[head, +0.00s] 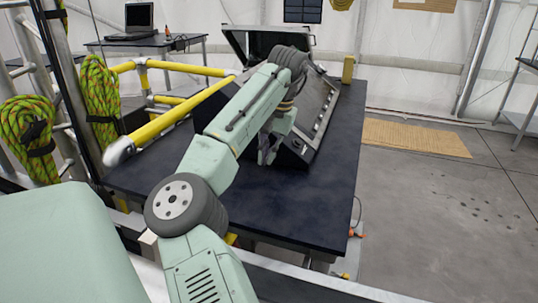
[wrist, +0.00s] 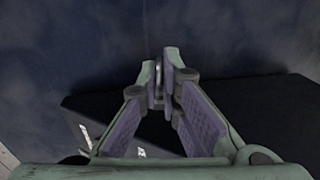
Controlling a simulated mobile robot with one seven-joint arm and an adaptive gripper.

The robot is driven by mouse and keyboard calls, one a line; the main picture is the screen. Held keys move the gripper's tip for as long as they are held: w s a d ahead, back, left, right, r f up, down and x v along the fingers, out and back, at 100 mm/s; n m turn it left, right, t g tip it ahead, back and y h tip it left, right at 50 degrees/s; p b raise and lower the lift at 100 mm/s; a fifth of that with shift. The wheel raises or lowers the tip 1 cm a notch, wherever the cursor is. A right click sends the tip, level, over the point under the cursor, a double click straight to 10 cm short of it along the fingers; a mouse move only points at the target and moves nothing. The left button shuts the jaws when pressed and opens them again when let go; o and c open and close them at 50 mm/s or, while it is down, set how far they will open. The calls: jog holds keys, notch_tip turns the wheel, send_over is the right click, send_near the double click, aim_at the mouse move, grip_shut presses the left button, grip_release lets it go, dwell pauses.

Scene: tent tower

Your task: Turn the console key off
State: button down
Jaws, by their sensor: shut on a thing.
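The console (head: 322,112) is a dark box with a sloped grey panel and a raised lid, on the dark table. My gripper (head: 266,157) is at the console's near left side, partly covered by my own arm. In the wrist view my gripper (wrist: 163,82) has its fingertips drawn together on a small grey metal piece, which looks like the console key (wrist: 158,88). Only a sliver of it shows between the fingers. The key's turn position cannot be made out. A black face of the console (wrist: 262,105) shows at the right in the wrist view.
The dark table (head: 320,205) has bare room in front of the console. A yellow rail (head: 180,110) runs close on the left, by hanging green ropes (head: 100,95). A laptop (head: 138,20) stands on a back table. Open floor (head: 440,200) lies at right.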

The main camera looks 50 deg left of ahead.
jog(key=shift+t+h, duration=0.5)
jog(key=shift+h, duration=0.5)
jog(key=shift+a, duration=0.1)
jog(key=c, duration=1.9)
grip_release()
jog(key=shift+c, duration=0.2)
jog(key=shift+o, duration=0.6)
notch_tip(320, 180, up, 12)
jog(key=shift+s, duration=0.15)
